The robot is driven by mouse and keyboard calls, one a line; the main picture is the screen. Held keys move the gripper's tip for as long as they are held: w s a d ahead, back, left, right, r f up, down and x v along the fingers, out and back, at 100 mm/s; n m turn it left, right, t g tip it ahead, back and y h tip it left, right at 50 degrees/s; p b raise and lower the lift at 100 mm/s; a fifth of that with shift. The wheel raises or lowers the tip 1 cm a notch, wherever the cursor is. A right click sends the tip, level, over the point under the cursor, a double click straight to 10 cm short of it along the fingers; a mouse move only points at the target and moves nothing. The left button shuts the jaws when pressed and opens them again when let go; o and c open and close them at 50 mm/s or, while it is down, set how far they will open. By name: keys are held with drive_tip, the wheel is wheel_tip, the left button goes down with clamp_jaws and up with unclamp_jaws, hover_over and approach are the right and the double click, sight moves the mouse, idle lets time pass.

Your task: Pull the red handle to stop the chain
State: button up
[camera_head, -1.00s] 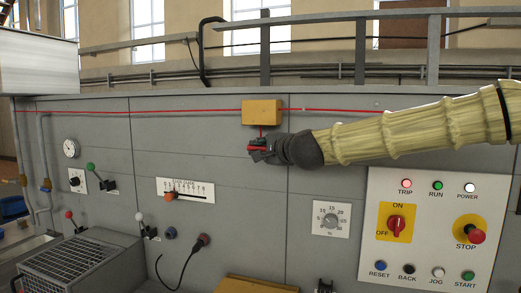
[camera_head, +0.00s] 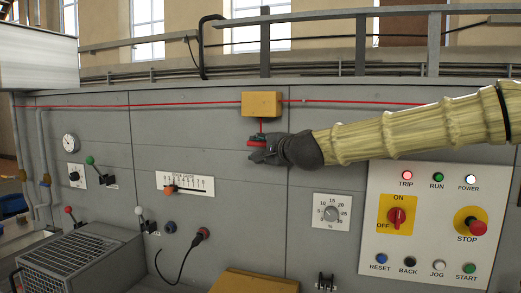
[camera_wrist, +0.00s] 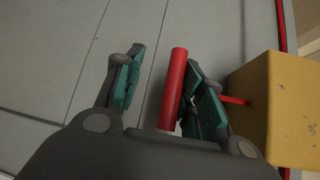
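The red handle (camera_head: 256,142) is a short horizontal bar hanging on a red cord below a yellow box (camera_head: 262,104) on the grey machine wall. My gripper (camera_head: 262,150) is at the handle, coming from the right. In the wrist view the red handle (camera_wrist: 178,85) lies between the two teal-padded fingers of my gripper (camera_wrist: 165,85). It is close beside the right finger, with a clear gap to the left finger. The fingers are open. Whether the right finger touches the handle cannot be told. The yellow box (camera_wrist: 275,110) is just right of the right finger.
A long red cord (camera_head: 180,105) runs along the wall on both sides of the box. A control panel (camera_head: 425,215) with TRIP, RUN and POWER lamps and a STOP button (camera_head: 476,227) is below my arm. A dial (camera_head: 331,213), levers and a slider scale (camera_head: 186,185) are lower down.

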drive_tip(key=v, duration=1.2)
drive_tip(key=shift+d, duration=0.1)
